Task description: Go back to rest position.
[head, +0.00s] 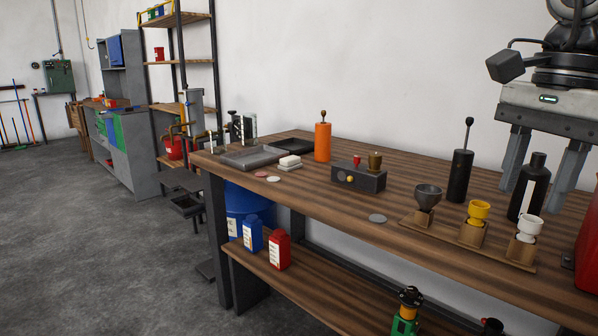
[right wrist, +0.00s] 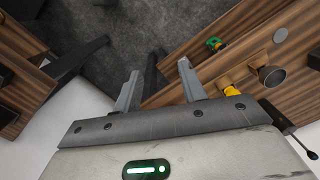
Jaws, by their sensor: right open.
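My right gripper (head: 537,198) hangs at the right side of the head view, fingers pointing down over the back right part of the wooden workbench (head: 300,205). Its two fingers are spread apart with nothing between them. In the right wrist view the right gripper (right wrist: 158,70) also shows open and empty, with dark floor visible beyond the fingers. A black bottle (head: 527,190) with a white label stands beside the fingers in the picture; I cannot tell how near it is. My left gripper is not in view.
On the bench are a wooden stand (head: 447,243) with three cups, a black lever cylinder (head: 460,176), an orange one (head: 322,142), a dark box (head: 358,179) with knobs, and a grey tray (head: 248,158). Something red (head: 588,250) stands at the right edge. Open floor (head: 90,240) lies left.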

